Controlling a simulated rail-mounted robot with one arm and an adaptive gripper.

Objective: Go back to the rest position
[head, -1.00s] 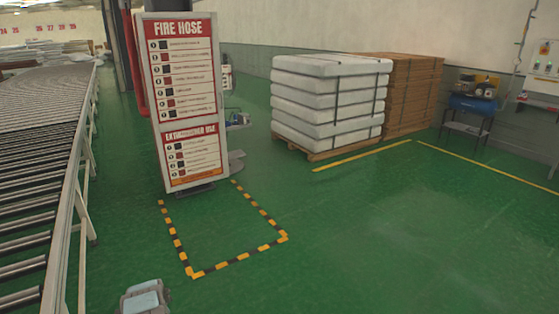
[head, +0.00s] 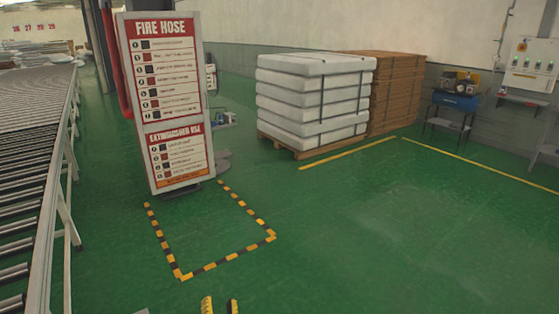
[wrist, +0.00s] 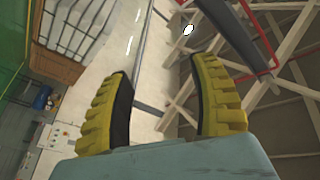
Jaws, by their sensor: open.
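My gripper (head: 220,306) shows only as two yellow-and-black fingertips at the bottom edge of the head view. In the wrist view my gripper (wrist: 158,75) has its two yellow ridged fingers spread wide apart, with nothing between them. The wrist view is tilted and looks past the fingers at the wall and the roof beams. A stack of white mattresses (head: 315,98) sits strapped on a wooden pallet (head: 300,149), well away from my gripper.
A roller conveyor (head: 30,170) runs along the left. A fire hose sign (head: 167,95) stands by a yellow-black floor marking (head: 205,267). Brown stacked goods (head: 395,90) stand beside the mattresses. A blue machine (head: 457,101) is near the right wall. The green floor ahead is clear.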

